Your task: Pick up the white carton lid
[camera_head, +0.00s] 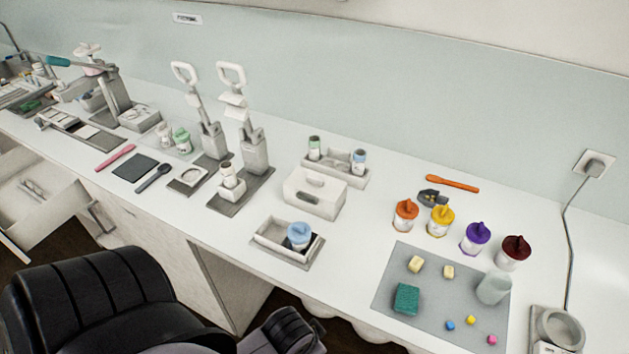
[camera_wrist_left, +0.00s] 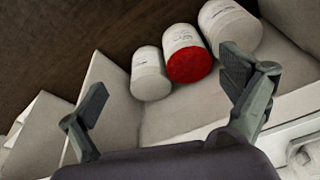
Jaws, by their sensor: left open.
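My grippers do not show clearly in the head view.
An open drawer (camera_head: 45,222) juts out at the left. A tray with a blue-topped cup (camera_head: 298,235) stands at the counter's front edge. Several coloured-lid pots, including an orange one (camera_head: 405,215), and a grey mat (camera_head: 388,287) with small items fill the right.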

